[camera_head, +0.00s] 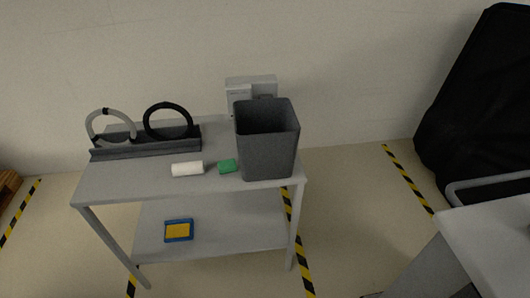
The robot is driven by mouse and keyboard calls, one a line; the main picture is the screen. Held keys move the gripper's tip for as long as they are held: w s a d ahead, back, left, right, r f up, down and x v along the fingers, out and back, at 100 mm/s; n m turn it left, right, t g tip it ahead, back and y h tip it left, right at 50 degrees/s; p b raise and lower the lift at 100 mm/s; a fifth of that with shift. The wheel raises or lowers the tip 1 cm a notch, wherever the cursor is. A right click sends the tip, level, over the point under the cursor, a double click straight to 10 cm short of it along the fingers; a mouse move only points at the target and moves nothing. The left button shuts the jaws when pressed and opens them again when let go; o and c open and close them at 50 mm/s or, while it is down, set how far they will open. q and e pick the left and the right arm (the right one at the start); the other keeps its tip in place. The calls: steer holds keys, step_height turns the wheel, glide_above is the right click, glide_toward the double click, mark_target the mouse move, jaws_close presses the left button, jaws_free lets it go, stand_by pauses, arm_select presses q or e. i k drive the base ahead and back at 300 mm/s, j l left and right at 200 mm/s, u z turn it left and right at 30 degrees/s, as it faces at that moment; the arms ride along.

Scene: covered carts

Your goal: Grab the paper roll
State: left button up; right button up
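Neither of my grippers shows in this view, so nothing is seen touching the roll.
A small green item (228,167) lies just right of the roll, beside a tall dark grey bin (266,142). Behind the roll, a dark rack (145,147) holds a grey ring and a black ring (148,120). A blue and yellow box (179,231) sits on the lower shelf.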

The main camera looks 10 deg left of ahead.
mark_target(197, 167)
steer(key=u, duration=0.55)
steer(key=i+l+u, duration=0.15)
steer(key=u, duration=0.25)
steer(key=i+l+u, duration=0.25)
steer(key=u, duration=0.15)
steer(key=i+l+u, duration=0.25)
steer(key=u, duration=0.15)
steer(key=l, duration=0.05)
